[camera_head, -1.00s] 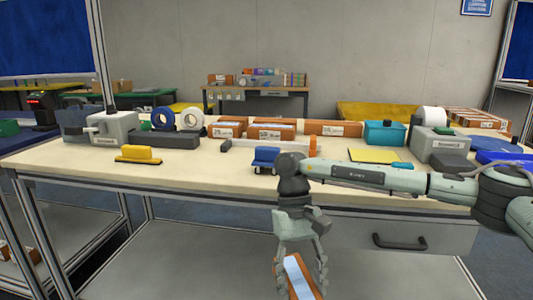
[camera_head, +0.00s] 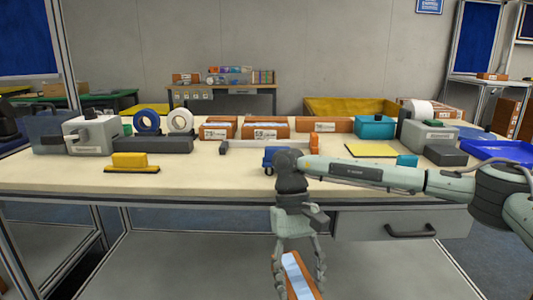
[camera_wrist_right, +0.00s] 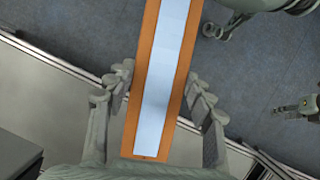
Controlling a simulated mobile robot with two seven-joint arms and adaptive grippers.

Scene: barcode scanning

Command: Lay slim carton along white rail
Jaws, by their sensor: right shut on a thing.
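The slim carton (camera_head: 297,280) is orange-brown with a long pale label. My right gripper (camera_head: 300,268) is shut on it in front of the table, below the tabletop level. In the right wrist view the carton (camera_wrist_right: 165,75) runs lengthwise between the two fingers (camera_wrist_right: 160,100), label facing the camera. The white rail (camera_head: 268,144) lies on the table behind the right forearm, with a grey block at its left end and an orange one at its right end.
A blue cart-like item (camera_head: 270,158) stands just in front of the rail. Brown cartons (camera_head: 265,133) stand behind it. A yellow-and-black block (camera_head: 130,161) lies left, a yellow sheet (camera_head: 370,150) right. The tabletop (camera_head: 205,175) front left of the rail is clear.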

